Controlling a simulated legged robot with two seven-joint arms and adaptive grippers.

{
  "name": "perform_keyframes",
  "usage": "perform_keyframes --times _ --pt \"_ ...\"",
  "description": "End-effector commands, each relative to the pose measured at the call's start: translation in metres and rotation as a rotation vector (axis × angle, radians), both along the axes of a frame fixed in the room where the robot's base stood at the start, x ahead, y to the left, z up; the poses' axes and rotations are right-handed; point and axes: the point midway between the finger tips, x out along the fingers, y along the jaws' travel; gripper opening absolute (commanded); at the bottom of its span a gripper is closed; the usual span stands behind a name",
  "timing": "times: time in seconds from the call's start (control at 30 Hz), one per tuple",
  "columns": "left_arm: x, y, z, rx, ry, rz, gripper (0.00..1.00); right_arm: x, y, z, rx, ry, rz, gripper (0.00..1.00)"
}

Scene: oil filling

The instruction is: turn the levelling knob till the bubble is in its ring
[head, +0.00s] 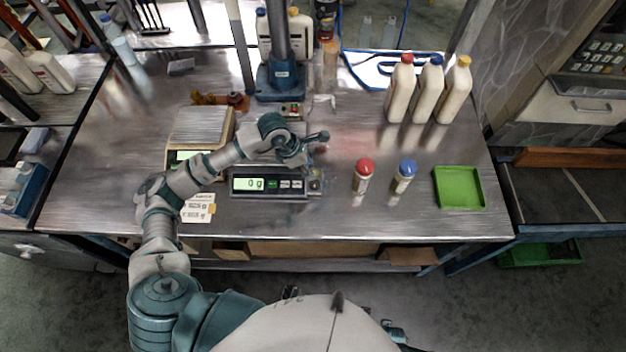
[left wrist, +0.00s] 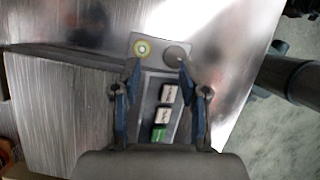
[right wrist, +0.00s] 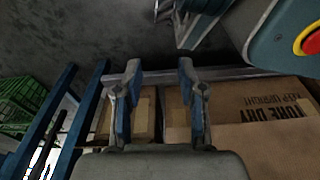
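The scale (head: 242,194) with a lit display stands near the table's front edge. In the left wrist view, its panel end carries a round yellow-green bubble level (left wrist: 142,49). Beside it is the dark grey round levelling knob (left wrist: 177,53). The vial is too small to tell where the bubble lies against its ring. My left gripper (head: 318,142) hangs above the scale's right end; its fingers (left wrist: 158,68) are apart and empty, the right one close to the knob in the picture. Contact cannot be told. My right gripper (right wrist: 159,68) is open and empty, low before the table.
A second scale (head: 198,126) stands behind left. A red-capped bottle (head: 363,177), a blue-capped bottle (head: 404,177) and a green tray (head: 459,188) stand to the right. Three large bottles (head: 428,90) stand behind. Cardboard boxes (right wrist: 240,125) are under the table.

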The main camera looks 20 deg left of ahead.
Motion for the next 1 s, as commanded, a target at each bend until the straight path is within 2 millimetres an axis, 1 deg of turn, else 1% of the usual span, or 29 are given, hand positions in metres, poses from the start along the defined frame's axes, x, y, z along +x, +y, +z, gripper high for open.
perform_keyframes --times 0.03,0.5,1.0 --pt "0.001 0.001 0.005 0.001 -0.002 0.001 0.44 -0.003 0.000 -0.001 -0.001 0.003 0.001 0.40" --pt "0.008 0.011 0.035 0.000 -0.002 0.001 0.44 -0.032 -0.006 -0.022 -0.003 0.018 0.006 0.40" --pt "0.015 0.022 0.065 0.000 -0.001 0.000 0.44 -0.067 -0.012 -0.036 -0.006 0.035 0.011 0.40"
